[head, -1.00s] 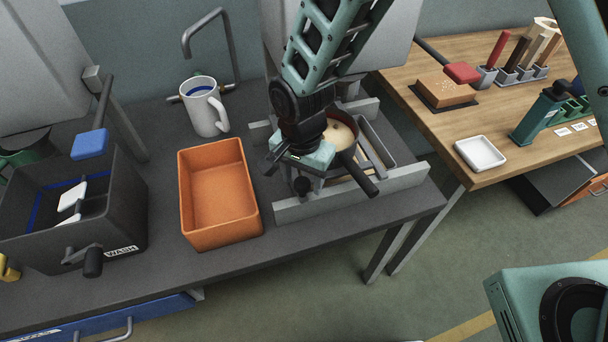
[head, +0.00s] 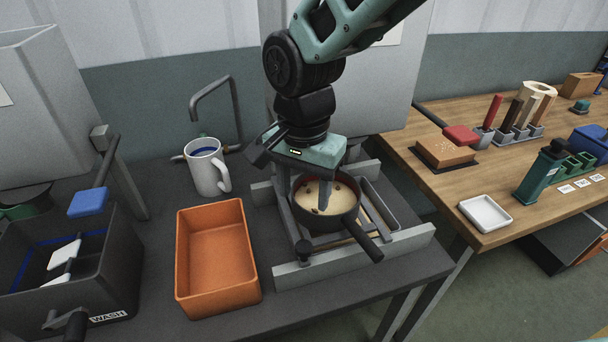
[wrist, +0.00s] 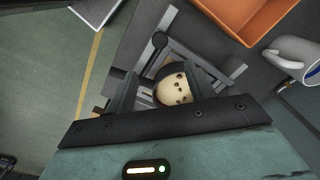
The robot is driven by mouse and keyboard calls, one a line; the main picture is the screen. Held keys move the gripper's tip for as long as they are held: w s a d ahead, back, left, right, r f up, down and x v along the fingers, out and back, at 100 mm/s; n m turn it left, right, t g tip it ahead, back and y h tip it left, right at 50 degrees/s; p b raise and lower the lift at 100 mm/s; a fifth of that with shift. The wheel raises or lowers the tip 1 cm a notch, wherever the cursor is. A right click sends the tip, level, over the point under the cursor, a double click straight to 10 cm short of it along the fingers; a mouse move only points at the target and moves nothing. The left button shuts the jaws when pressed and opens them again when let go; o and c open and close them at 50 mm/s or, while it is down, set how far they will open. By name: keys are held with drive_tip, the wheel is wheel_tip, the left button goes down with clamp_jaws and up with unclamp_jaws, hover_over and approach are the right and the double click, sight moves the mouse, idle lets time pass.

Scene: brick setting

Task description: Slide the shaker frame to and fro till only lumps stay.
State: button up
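The shaker frame (head: 291,219) is a grey carriage between pale rails (head: 345,259) on the dark bench. A black round pan (head: 332,222) with a handle toward the front right sits in it. It holds beige grainy stuff (head: 322,196) with several dark lumps showing on top. My gripper (head: 321,192) is above the frame, pointing down. Its fingers are spread wide apart, with nothing visibly clamped between them. In the wrist view the pan (wrist: 172,86) shows between the fingers (wrist: 160,84). Whether a finger touches the frame cannot be told.
An orange bin (head: 217,258) stands left of the rails, with a white mug (head: 207,168) behind it. A dark wash box (head: 122,274) is at far left. A wooden table (head: 432,196) at right bears a white dish (head: 486,213) and a brown block (head: 445,152).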

wheel_tip(320, 180, up, 3)
drive_tip(key=shift+r, duration=0.2)
drive_tip(key=shift+w, duration=0.1)
idle(0.4)
